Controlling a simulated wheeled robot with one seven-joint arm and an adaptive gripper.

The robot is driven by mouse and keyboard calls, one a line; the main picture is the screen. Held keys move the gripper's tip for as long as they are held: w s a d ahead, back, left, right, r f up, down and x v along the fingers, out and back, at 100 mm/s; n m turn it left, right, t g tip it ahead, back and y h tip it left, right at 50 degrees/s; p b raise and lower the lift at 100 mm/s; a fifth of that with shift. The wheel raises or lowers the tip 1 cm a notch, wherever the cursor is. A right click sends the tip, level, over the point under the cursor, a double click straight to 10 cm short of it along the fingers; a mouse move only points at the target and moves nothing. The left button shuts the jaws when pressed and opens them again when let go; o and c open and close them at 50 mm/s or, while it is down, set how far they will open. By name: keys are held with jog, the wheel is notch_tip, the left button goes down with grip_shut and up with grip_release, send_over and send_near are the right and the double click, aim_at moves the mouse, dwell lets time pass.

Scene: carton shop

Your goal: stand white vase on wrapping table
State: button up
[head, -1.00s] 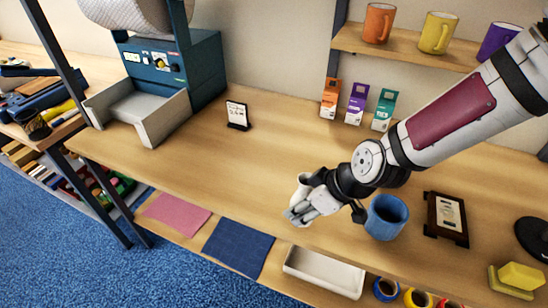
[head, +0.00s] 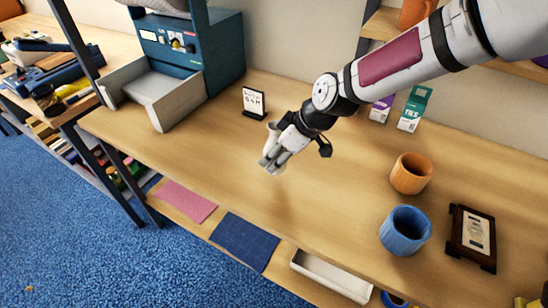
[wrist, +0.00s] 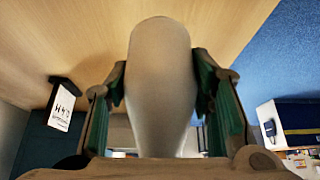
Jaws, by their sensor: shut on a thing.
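My gripper (head: 272,160) is shut on the white vase (wrist: 162,85), which stands between its two fingers in the wrist view. In the head view the fingers and hand hide most of the vase. The gripper is over the left-middle part of the long wooden wrapping table (head: 335,195), in front of the small black-framed sign (head: 254,102). I cannot tell whether the vase touches the tabletop.
A blue-green machine with a grey tray (head: 160,98) stands at the left. An orange cup (head: 411,174), a blue mug (head: 405,232) and a dark frame (head: 472,238) stand at the right. The tabletop between gripper and cups is clear.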

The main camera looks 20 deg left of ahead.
aim_at(274, 159)
jog(key=shift+w+a, duration=0.6)
jog(key=shift+a, duration=0.1)
jog(key=shift+f+p, duration=0.3)
jog(key=shift+f, duration=1.55)
jog(key=o, duration=1.3)
jog(key=shift+f, duration=0.15)
jog(key=v, duration=1.2)
